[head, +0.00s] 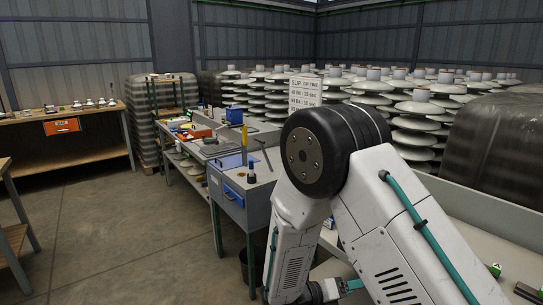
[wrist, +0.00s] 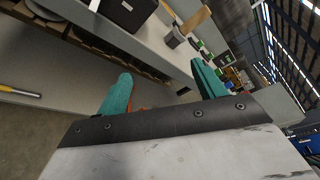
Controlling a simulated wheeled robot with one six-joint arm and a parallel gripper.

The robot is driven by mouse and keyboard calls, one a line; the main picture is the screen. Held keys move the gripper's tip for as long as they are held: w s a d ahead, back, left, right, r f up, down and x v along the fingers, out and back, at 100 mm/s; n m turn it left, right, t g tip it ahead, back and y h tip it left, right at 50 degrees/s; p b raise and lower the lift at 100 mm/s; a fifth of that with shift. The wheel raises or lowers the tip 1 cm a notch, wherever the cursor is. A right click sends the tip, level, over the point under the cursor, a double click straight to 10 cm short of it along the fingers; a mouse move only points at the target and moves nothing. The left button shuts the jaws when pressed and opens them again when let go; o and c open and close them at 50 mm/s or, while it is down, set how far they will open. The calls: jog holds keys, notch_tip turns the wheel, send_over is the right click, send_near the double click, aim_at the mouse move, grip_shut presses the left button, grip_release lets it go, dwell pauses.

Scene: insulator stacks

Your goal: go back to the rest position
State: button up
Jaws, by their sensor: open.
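My gripper (wrist: 164,82) shows in the wrist view as two teal fingers standing well apart. It is open, and nothing is seen between the fingers. Beyond it lies a pale bench top (wrist: 150,48), seen tilted. In the head view my white arm with its black joint is folded up at the lower right. My fingers are not clearly seen there.
A workbench with a blue drawer (head: 234,196) stands just left of my arm. Insulator stacks (head: 414,125) fill the back right. A wooden bench (head: 75,157) is at the far left. Open floor (head: 120,235) lies between. The wrist view shows a black box (wrist: 127,10) and a wooden-handled tool (wrist: 193,22).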

jog(key=s+d+r+m+g+y, duration=0.1)
jog(key=s+d+r+m+y, duration=0.1)
jog(key=s+r+m+y, duration=0.5)
jog(key=s+d+r+m+g+y, duration=0.2)
jog(key=s+r+m+y, duration=0.6)
jog(key=s+r+m, duration=1.1)
jog(key=d+m, duration=0.1)
jog(key=m, duration=0.6)
jog(key=shift+s+d, duration=0.15)
jog(key=shift+s, duration=0.05)
